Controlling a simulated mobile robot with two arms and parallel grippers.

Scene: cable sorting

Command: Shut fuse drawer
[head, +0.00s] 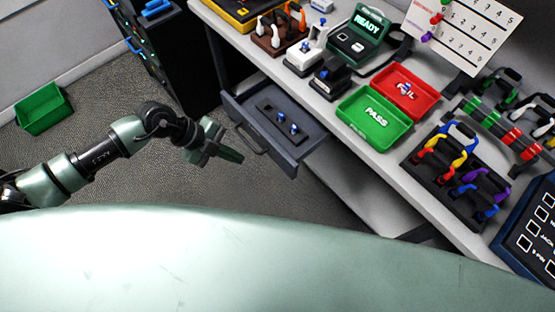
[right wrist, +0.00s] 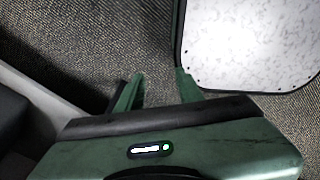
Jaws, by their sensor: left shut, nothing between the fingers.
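The fuse drawer (head: 310,150) is a dark grey tray pulled out from under the workbench in the head view, with a bar handle on its front. My left gripper (head: 232,154) is shut and empty, just in front of the drawer and close to the handle (head: 252,140). I cannot tell whether it touches. My right gripper (right wrist: 158,88) is open and empty in the right wrist view, above the carpet. It is out of the head view.
The workbench (head: 350,155) holds a green PASS tray (head: 353,123), a red FAIL tray (head: 418,82), a READY tester (head: 368,27) and cable racks. A green bin (head: 43,108) stands on the floor at left. A white speckled panel (right wrist: 250,40) shows in the right wrist view.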

